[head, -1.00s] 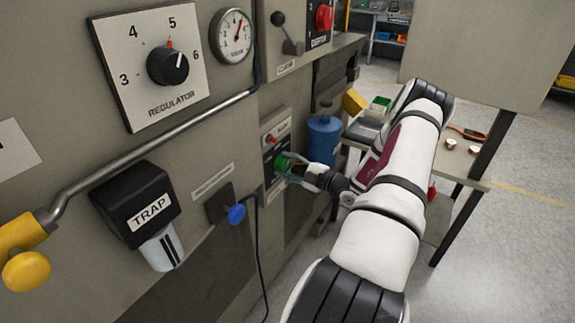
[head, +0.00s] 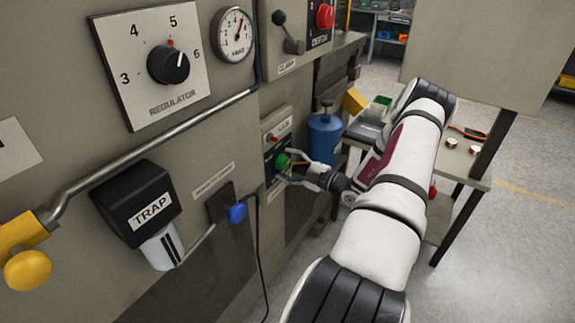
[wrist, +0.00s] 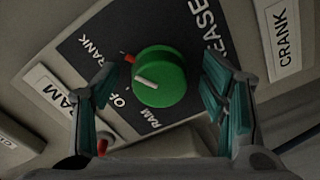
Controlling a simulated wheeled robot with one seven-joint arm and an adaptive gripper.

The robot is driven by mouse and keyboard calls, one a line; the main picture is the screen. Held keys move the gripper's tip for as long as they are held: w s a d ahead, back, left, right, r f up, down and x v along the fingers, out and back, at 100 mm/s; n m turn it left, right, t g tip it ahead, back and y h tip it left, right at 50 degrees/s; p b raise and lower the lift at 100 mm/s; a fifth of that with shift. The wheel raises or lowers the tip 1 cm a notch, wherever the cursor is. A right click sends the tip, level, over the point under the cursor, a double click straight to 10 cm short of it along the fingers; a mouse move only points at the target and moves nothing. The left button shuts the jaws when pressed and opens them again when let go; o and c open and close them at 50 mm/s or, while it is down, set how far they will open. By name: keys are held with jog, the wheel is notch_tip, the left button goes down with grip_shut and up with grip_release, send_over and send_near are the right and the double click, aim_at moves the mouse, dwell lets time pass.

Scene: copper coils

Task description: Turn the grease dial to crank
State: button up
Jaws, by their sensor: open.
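The green grease dial (wrist: 162,76) sits on a dark plate (wrist: 208,48) in the wrist view, with CRANK, OFF, RAM and GREASE lettering around it. Its white line points left, toward the OFF and CRANK side; I cannot tell exactly which label it meets. A small red mark shows at the dial's upper left edge. The dial also shows in the head view (head: 282,161). My gripper (wrist: 158,95) is open, its teal fingers on either side of the dial with visible gaps. It also shows in the head view (head: 296,170), close in front of the panel.
A blue canister (head: 324,140) stands just behind my gripper. To the left on the panel are a blue knob (head: 237,214), a black trap (head: 134,203) and the regulator dial (head: 168,64). A table (head: 460,168) stands at right.

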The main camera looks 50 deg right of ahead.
jog(key=s, duration=1.1)
jog(key=shift+s+d, duration=0.35)
jog(key=shift+d, duration=0.1)
jog(key=shift+s, duration=0.1)
